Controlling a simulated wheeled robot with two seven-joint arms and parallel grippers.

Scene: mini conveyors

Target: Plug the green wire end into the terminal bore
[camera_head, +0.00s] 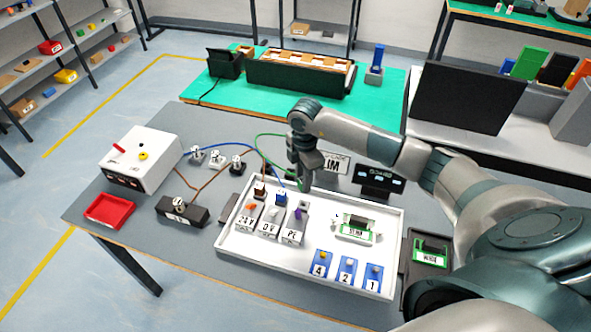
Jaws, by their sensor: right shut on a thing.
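My right gripper (304,186) points down above the back edge of the white tray (385,284). It is shut on the green wire (262,139), whose loop arcs in from the left behind the gripper. The gripped wire end itself is too small and hidden to make out. The grey terminal block marked PE (293,236) stands in the tray, just below and in front of the gripper, with a purple part on its top. The wire end looks apart from it; which bore lines up cannot be told. My left gripper is not in view.
A green board (357,228) and blue blocks 4, 2 and 1 (346,272) share the tray. A red tray (109,210) lies at left.

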